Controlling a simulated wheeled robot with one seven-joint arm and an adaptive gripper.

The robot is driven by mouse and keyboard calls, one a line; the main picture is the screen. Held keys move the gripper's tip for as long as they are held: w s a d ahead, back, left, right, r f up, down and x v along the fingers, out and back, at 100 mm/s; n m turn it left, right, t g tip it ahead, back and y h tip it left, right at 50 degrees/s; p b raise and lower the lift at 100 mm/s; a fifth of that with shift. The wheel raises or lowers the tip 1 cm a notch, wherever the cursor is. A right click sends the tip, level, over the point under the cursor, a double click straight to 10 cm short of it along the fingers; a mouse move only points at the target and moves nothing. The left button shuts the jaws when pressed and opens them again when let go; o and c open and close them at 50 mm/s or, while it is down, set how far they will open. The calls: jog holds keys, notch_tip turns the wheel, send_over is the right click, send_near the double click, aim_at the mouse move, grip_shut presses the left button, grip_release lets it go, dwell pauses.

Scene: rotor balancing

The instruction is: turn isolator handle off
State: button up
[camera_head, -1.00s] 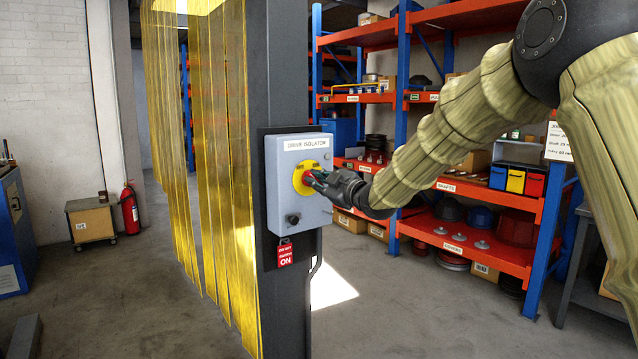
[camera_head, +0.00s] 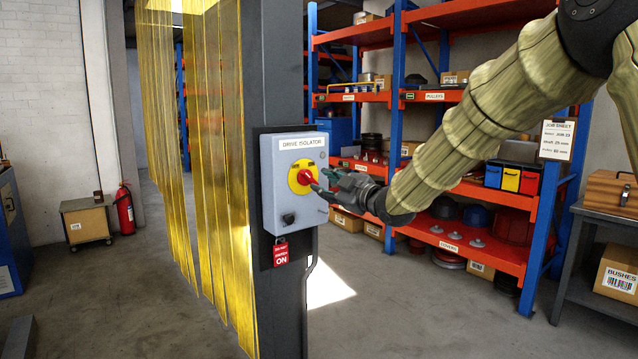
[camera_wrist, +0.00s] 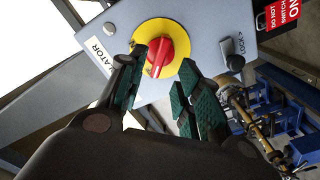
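The grey drive isolator box (camera_head: 285,219) is fixed to a dark post. Its red handle (camera_head: 306,177) sits on a yellow disc (camera_head: 294,186). In the wrist view, the handle (camera_wrist: 158,57) lies just beyond my fingertips, nearer the left finger, and stands slightly slanted on the disc (camera_wrist: 177,35). My gripper (camera_head: 322,182) is to the right of the handle, and its fingers are spread with nothing held. It also shows in the wrist view (camera_wrist: 160,72). I cannot tell whether a fingertip touches the handle.
Yellow strip curtains (camera_head: 210,150) hang left of the post (camera_head: 275,70). Orange shelving (camera_head: 480,255) stands behind my arm.

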jog(key=v, duration=0.6)
jog(key=shift+d, duration=0.1)
notch_tip(320, 180, down, 16)
jog(key=s+d+m+g+h+p, duration=0.1)
jog(key=d+m+h, duration=0.1)
jog(key=m+h, duration=0.15)
jog(key=s+d+f+m+g+h+p, duration=0.15)
jog(key=s+f, duration=0.35)
jog(key=f, duration=0.5)
jog(key=s+d+f+m+g, duration=0.25)
jog(key=s+f, duration=0.25)
jog(key=f, duration=0.5)
jog(key=s+d+f+m+g+h+p, duration=0.1)
jog(key=s+f+m, duration=0.25)
jog(key=f, duration=0.65)
jog(key=s+d+f+m+g+h, duration=0.1)
jog(key=s+f, duration=0.5)
jog(key=s, duration=0.8)
jog(key=s+d+f+m+g+h+p, duration=0.1)
jog(key=s+f, duration=0.6)
jog(key=s, duration=0.7)
jog(key=s+d+f+m+g+h+p, duration=0.1)
jog(key=s+d+f+g, duration=0.5)
jog(key=s, duration=0.8)
jog(key=m+h, duration=0.1)
jog(key=m, duration=0.1)
jog(key=shift+s+f+m+g+h, duration=0.15)
jog(key=shift+f+m+g+h, duration=0.15)
jog(key=shift+m, duration=0.1)
